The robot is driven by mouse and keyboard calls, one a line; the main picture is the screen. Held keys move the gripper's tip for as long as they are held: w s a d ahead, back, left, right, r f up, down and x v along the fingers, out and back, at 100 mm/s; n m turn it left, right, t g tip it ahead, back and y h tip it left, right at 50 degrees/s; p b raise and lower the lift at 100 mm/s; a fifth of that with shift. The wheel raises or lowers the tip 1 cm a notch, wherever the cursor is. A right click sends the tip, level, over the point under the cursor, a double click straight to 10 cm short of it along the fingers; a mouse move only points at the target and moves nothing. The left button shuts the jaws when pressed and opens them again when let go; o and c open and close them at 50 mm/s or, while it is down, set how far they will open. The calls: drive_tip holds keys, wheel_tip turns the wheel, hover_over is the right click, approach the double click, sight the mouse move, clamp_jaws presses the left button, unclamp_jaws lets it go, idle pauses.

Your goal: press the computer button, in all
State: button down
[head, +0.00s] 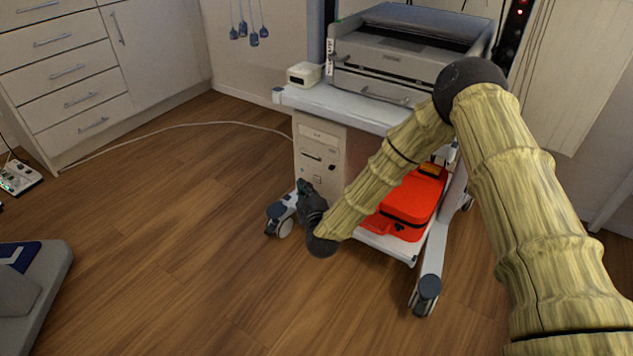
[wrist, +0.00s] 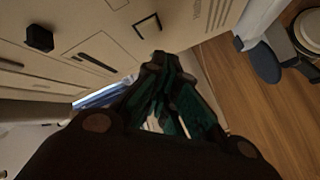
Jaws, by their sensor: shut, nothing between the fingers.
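The computer (head: 319,135) is a beige tower standing on the lower shelf of a white cart. Its front shows slots and a small dark spot (head: 333,167), perhaps a button. My gripper (head: 303,186) is shut and empty by the lower left of the tower's front. In the wrist view the gripper (wrist: 158,58) points at the beige computer front (wrist: 120,28), its tips close to or touching it; I cannot tell which. A black square knob (wrist: 39,38) and a dark slot (wrist: 98,50) show left of the tips. My arm covers part of the tower's right side.
A printer (head: 395,60) and a small white device (head: 304,75) stand on the cart top. A red case (head: 412,203) lies on the lower shelf. Cart casters (head: 424,294) stick out at floor level. A cable (head: 190,125) crosses the floor.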

drive_tip(key=shift+w+d, duration=0.4)
drive_tip(key=shift+w, duration=0.1)
drive_tip(key=shift+w+d+r+p, duration=0.1)
drive_tip(key=shift+w+d+p, duration=0.05)
drive_tip(key=shift+p, duration=0.15)
idle(1.0)
drive_tip(key=shift+w+d, duration=0.1)
drive_tip(key=shift+w, duration=0.05)
drive_tip(key=shift+w+d, duration=0.2)
drive_tip(key=shift+w, duration=0.1)
idle(0.9)
drive_tip(key=shift+s+a+p, duration=0.1)
drive_tip(key=shift+s+p, duration=0.05)
drive_tip(key=shift+p, duration=0.25)
drive_tip(key=shift+s+a+p, duration=0.35)
drive_tip(key=shift+s, duration=0.15)
drive_tip(key=shift+s+a+p, duration=0.55)
drive_tip(key=shift+s+a, duration=0.2)
drive_tip(key=shift+s, duration=0.25)
drive_tip(key=shift+s+a+p, duration=0.5)
drive_tip(key=shift+s+a, duration=0.2)
drive_tip(key=shift+s, duration=0.3)
